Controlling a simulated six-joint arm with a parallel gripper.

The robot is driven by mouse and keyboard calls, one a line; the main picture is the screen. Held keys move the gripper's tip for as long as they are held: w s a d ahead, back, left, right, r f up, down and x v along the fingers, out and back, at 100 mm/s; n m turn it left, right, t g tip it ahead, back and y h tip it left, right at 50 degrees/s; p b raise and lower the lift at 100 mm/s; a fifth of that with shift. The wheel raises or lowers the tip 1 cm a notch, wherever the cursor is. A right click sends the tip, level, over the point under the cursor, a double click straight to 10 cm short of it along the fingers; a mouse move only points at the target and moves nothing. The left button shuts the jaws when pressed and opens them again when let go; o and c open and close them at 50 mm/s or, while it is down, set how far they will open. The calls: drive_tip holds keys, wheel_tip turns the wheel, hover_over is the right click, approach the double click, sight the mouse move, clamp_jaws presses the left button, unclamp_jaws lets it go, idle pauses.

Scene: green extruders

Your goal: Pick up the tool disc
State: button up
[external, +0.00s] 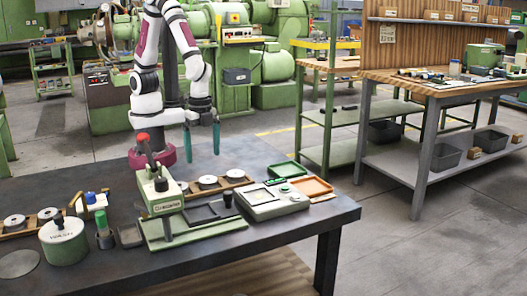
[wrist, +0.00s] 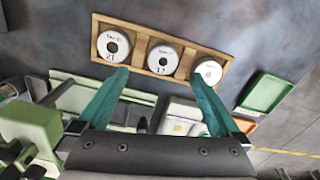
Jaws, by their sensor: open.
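Three white discs with dark centre holes sit in a wooden rack (wrist: 137,31): a left disc (wrist: 101,43), a middle disc (wrist: 158,67) and a right disc (wrist: 213,66). The left and middle ones bear printed labels. Which one is the tool disc I cannot tell. In the external view this rack (external: 222,187) stands behind the green press. My gripper (external: 202,141) has two teal fingers, spread open and empty, above the rack. In the wrist view my gripper (wrist: 160,74) has its tips over the rack's near side, the right tip close to the right disc.
A green press (external: 162,192) with a red-topped lever stands in front of the rack. A green tray (external: 286,170), an orange tray (external: 311,187) and a pale green boxed device (external: 270,203) are to the right. A second disc rack (external: 32,224) and a green canister (external: 64,243) are at left.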

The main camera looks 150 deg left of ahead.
sight(208, 179)
drive_tip(key=f, duration=0.8)
drive_tip(key=shift+w+a+f, duration=0.1)
drive_tip(key=shift+w+a, duration=0.15)
drive_tip(key=shift+a, duration=0.15)
clamp_jaws()
